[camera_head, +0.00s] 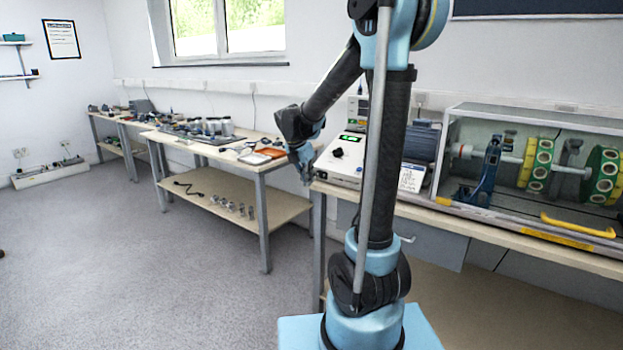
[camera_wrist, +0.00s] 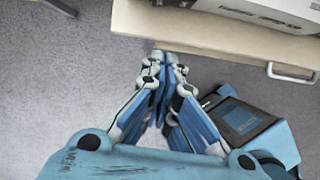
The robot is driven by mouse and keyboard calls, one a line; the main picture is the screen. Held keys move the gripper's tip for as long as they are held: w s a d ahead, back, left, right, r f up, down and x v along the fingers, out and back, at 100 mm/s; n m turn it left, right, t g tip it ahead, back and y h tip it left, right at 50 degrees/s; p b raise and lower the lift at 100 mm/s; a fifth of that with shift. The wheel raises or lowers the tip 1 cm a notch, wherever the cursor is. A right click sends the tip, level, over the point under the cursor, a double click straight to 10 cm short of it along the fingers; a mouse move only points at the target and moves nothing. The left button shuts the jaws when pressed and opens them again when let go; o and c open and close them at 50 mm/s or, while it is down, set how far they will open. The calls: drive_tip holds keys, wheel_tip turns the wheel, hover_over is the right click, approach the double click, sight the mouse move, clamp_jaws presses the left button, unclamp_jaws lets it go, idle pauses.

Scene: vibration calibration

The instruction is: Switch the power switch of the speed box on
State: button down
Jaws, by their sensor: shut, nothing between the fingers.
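The speed box (camera_head: 340,160) is a white case with a green lit display and a dark knob on its front. It stands at the left end of the right-hand workbench. I cannot make out its power switch clearly. My gripper (camera_head: 304,177) points down, just left of the speed box and beside the bench's left end. In the wrist view my gripper (camera_wrist: 165,62) is shut and empty, over the floor, close to the bench edge. Part of a pale case, which looks like the speed box (camera_wrist: 255,12), shows at the top right there.
The workbench (camera_head: 490,236) also carries a grey motor (camera_head: 421,141) and a glazed test rig with green-rimmed discs (camera_head: 540,165) and a yellow handle (camera_head: 577,227). Another bench (camera_head: 262,168) with parts stands to the left. The grey floor (camera_head: 130,270) at left is clear.

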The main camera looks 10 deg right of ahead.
drive_tip(key=v, duration=1)
drive_tip(key=shift+d, duration=0.4)
drive_tip(key=shift+s, duration=0.1)
drive_tip(key=s+d+f+m+y, duration=0.1)
drive_tip(key=s+d+f+m, duration=0.2)
drive_tip(key=s+f+m, duration=0.3)
drive_tip(key=s+d+f+m+y, duration=0.1)
drive_tip(key=s+d+f+m, duration=0.2)
drive_tip(key=s+m, duration=0.8)
drive_tip(key=s+d+f+m+y, duration=0.1)
drive_tip(key=s+d+f+m, duration=0.2)
drive_tip(key=s+f+m, duration=0.5)
drive_tip(key=s+m, duration=0.1)
drive_tip(key=s, duration=0.3)
drive_tip(key=shift+s+f+g, duration=0.15)
drive_tip(key=shift+f+g, duration=0.2)
drive_tip(key=shift+g, duration=0.05)
